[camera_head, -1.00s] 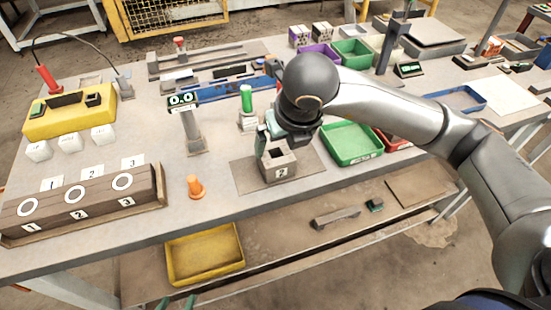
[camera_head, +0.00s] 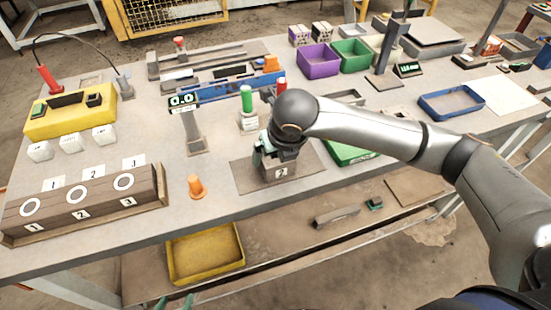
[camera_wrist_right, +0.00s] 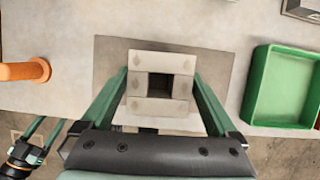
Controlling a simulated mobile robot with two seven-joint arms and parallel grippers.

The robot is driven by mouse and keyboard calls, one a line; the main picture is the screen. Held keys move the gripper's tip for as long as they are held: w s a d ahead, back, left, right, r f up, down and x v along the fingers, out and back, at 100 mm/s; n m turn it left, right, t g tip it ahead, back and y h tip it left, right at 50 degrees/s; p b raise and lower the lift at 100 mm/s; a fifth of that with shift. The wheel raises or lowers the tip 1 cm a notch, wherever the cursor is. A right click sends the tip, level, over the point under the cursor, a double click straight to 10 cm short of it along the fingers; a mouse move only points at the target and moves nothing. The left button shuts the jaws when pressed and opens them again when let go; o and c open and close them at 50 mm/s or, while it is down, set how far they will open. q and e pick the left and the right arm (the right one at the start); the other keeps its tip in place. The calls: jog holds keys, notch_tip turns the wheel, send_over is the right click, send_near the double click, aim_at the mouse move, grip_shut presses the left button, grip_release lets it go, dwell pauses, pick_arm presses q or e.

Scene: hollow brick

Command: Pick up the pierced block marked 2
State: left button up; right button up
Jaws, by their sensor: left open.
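The pierced block marked 2 (camera_head: 283,174) is a grey hollow brick standing on a brown mat (camera_head: 246,178) near the table's front edge. In the right wrist view its top face (camera_wrist_right: 160,60) shows a dark square hole. My right gripper (camera_head: 272,160) is over it from above. In the right wrist view my right gripper's fingers (camera_wrist_right: 161,78) lie along the block's left and right sides with no clear gap; whether they press on it is unclear. My left gripper (camera_head: 178,302) is open and empty, low at the bottom edge; it also shows in the right wrist view (camera_wrist_right: 38,140).
An orange peg (camera_head: 196,187) stands left of the mat. A post with a display (camera_head: 194,130) and a green cylinder (camera_head: 246,98) stand behind. A green tray (camera_head: 350,153) is to the right. A numbered wooden rack (camera_head: 85,200) is at left. A yellow bin (camera_head: 205,252) is below.

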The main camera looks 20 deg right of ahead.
jog(key=shift+r, duration=0.1)
jog(key=c, duration=1.3)
